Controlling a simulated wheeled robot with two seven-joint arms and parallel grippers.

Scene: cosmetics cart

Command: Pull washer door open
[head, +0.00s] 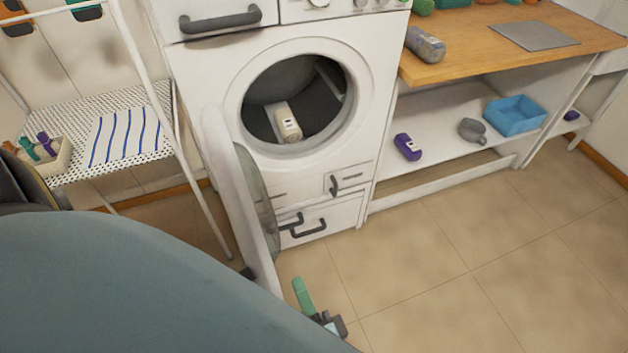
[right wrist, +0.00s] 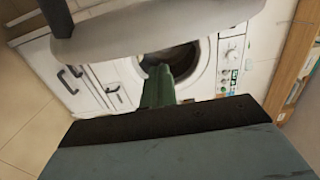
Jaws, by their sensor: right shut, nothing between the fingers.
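The white washer (head: 385,85) stands at the centre of the head view. Its round door (head: 222,140) is swung wide open toward the left and front, seen nearly edge-on. The opening shows the dark drum, with a white container (head: 287,122) inside. My right gripper (head: 303,293) is low in front of the washer, right of the door's lower end. Its green fingers are shut and empty. In the right wrist view, the fingers (right wrist: 165,86) point toward the washer (right wrist: 228,70), and the pale door (right wrist: 165,28) crosses the top. Contact with the door cannot be told. My left gripper is not in view.
A perforated white rack (head: 75,165) with a striped cloth (head: 122,137) stands left. A wooden-topped bench (head: 480,58) stands right; its lower shelf holds a purple bottle (head: 407,147), a grey mug (head: 472,130) and a blue bin (head: 515,115). Tiled floor (head: 480,250) at right is clear.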

